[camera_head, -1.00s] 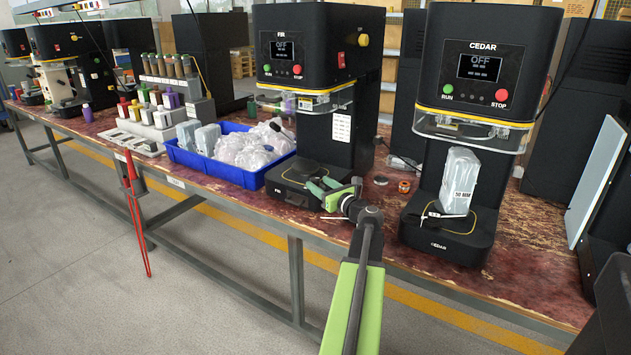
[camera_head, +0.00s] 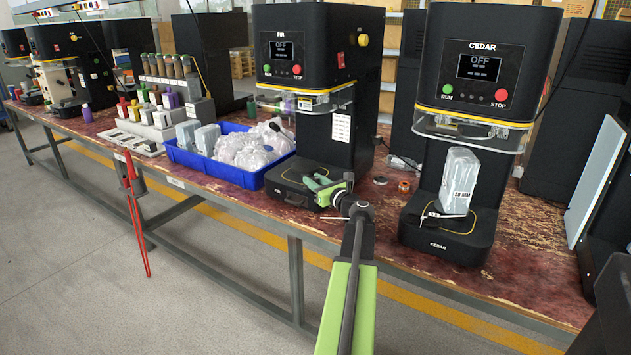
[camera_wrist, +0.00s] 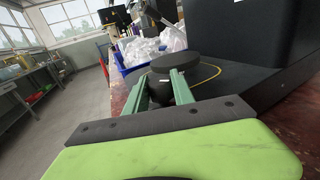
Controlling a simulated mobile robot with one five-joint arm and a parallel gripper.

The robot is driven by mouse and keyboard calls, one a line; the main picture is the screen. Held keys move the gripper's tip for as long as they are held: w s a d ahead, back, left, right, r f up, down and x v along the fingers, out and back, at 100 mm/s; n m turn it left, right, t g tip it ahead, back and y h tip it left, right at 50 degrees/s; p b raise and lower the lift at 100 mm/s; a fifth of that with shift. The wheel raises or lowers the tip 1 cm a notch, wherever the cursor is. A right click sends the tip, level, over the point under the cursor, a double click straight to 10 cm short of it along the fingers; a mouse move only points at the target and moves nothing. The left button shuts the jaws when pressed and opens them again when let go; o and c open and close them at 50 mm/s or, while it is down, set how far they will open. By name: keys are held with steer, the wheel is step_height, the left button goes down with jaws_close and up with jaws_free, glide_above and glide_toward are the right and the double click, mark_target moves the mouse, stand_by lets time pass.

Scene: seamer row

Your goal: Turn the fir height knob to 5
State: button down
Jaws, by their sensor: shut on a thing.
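The FIR machine (camera_head: 312,75) is a black seamer with a screen reading OFF, and its black base (camera_head: 290,178) sits at the table's front edge. My gripper (camera_head: 319,184) is at the right front of that base, its green fingers reaching to it. In the wrist view my gripper (camera_wrist: 158,84) is shut on a small dark round knob (camera_wrist: 160,93), one green finger on each side. A black round disc (camera_wrist: 177,65) lies just beyond the fingertips. The knob's markings and setting cannot be read. The fingers and arm cover it in the head view.
The CEDAR machine (camera_head: 480,70) stands to the right with a grey "50 MM" pouch (camera_head: 459,180) on its base. A blue bin (camera_head: 215,172) of wrapped bags is left of FIR. An orange-rimmed ring (camera_head: 404,186) lies between the machines. The floor in front is clear.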

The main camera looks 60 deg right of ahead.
steer(key=shift+d+y, duration=0.2)
steer(key=shift+y, duration=0.1)
steer(key=shift+a+n+t+y, duration=0.2)
steer(key=shift+n+t+y, duration=0.2)
steer(key=shift+n+y, duration=0.45)
steer(key=c, duration=1.1)
jaws_free()
steer(key=shift+s, duration=0.15)
steer(key=v, duration=1.7)
steer(key=shift+s+a, duration=0.1)
